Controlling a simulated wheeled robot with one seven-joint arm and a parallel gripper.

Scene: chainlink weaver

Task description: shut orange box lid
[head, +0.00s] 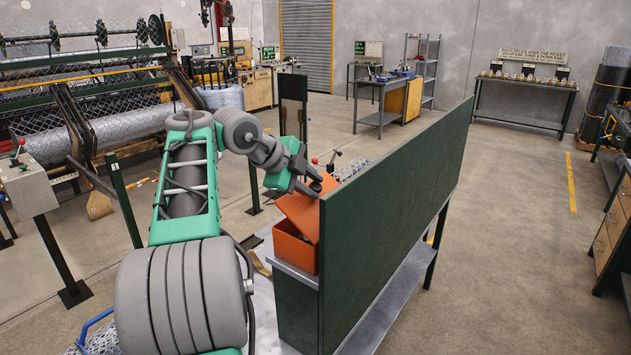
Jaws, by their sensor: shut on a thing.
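The orange box (293,250) stands on the near left end of a bench, close against a tall dark green panel. Its orange lid (298,212) is raised and tilted, so the box is part open. My gripper (318,185) is at the top of the lid, shut on the lid's upper edge. The fingertips are small here and partly merge with the lid. The green panel hides the right side of the box and some of the lid.
The dark green panel (395,195) rises right beside the box and gripper. A lever with a red knob (314,161) stands just behind the gripper. A dark post (292,105) stands behind my arm. Open concrete floor (510,220) lies to the right.

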